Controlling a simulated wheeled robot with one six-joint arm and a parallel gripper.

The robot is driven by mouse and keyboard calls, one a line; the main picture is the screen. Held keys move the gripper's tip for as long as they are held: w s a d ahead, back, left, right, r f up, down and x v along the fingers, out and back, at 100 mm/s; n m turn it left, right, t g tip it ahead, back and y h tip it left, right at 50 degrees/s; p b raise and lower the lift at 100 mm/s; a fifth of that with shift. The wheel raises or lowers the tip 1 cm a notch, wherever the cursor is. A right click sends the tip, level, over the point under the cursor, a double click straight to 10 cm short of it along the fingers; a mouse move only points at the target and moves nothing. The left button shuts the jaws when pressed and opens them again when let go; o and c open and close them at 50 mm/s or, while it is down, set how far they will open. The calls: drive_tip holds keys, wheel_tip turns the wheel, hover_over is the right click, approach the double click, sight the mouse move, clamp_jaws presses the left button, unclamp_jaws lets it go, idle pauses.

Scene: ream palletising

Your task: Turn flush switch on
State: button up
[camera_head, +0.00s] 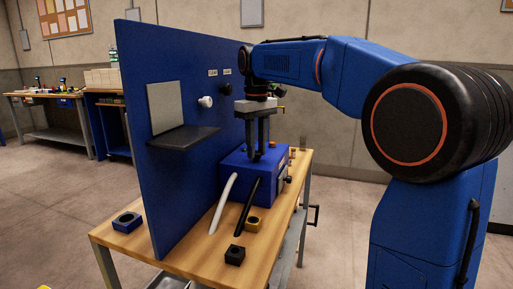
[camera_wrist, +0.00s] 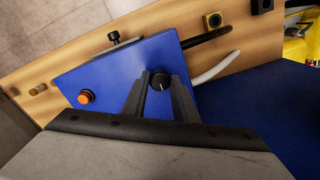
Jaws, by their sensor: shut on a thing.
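A black round knob (camera_wrist: 159,81) with a light pointer mark sits on the top face of a blue box (camera_wrist: 110,72). I take it to be the flush switch, though no label on it can be read. The blue box (camera_head: 236,176) stands on the wooden bench against the blue panel. My gripper (camera_wrist: 160,84) points down with its two fingers on either side of the knob, shut on it. In the head view my gripper (camera_head: 259,150) reaches the box top, and its fingers mostly hide the knob.
An orange button (camera_wrist: 85,97) is on the box. White (camera_head: 222,203) and black (camera_head: 246,207) tubes stick out in front. Black (camera_head: 235,255), yellow (camera_head: 253,224) and blue (camera_head: 127,221) blocks lie on the bench (camera_head: 185,256). The upright blue panel (camera_head: 180,60) carries a dark shelf (camera_head: 184,138) and knobs.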

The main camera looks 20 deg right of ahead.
drive_tip(key=m, duration=0.8)
drive_tip(key=shift+m, duration=0.3)
drive_tip(key=m, duration=0.4)
drive_tip(key=shift+a+m, duration=0.1)
drive_tip(key=shift+m, duration=2.5)
drive_tip(key=o, duration=1.1)
drive_tip(key=shift+c, duration=0.2)
drive_tip(key=shift+r, duration=0.15)
wheel_tip(320, 180, up, 17)
